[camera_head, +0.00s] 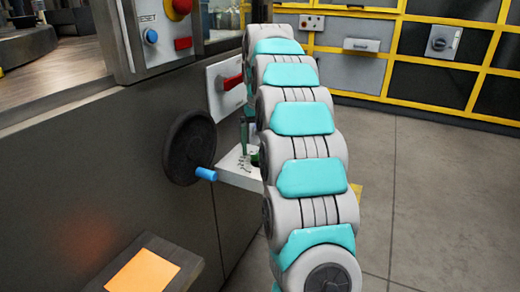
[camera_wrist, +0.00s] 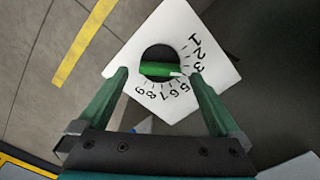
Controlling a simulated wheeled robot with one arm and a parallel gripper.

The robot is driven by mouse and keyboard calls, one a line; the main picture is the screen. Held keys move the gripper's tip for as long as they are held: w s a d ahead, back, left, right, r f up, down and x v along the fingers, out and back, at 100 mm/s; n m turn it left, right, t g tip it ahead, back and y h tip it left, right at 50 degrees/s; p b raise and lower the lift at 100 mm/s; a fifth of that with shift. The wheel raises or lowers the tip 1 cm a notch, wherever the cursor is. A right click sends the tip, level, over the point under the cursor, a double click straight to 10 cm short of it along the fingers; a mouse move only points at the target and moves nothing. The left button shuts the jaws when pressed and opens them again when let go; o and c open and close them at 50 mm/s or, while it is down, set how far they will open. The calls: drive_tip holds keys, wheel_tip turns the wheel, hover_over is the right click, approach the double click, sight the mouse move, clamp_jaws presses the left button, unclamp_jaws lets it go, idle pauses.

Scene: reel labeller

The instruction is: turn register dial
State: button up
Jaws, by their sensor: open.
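The register dial is a black round knob with a green bar across it (camera_wrist: 158,69), set in a white plate (camera_wrist: 150,32) marked with digits in an arc. The bar's white-marked end points right, toward the area just past the 3; the 4 is not visible, near the right fingertip. My gripper (camera_wrist: 158,76) is open in the wrist view, with one green finger on each side of the knob. I cannot tell whether the fingers touch it. In the head view the white plate (camera_head: 236,180) shows beside my arm, which hides most of the dial and gripper.
A black handwheel with a blue handle (camera_head: 204,174) stands left of the plate. A red-handled switch (camera_head: 232,81) is above it on the dark machine side. An orange pad (camera_head: 143,271) lies lower left. Open floor (camera_head: 440,200) lies right, before yellow-framed cabinets.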

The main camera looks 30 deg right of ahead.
drive_tip(key=shift+r+p, duration=0.9)
drive_tip(key=shift+r, duration=2.2)
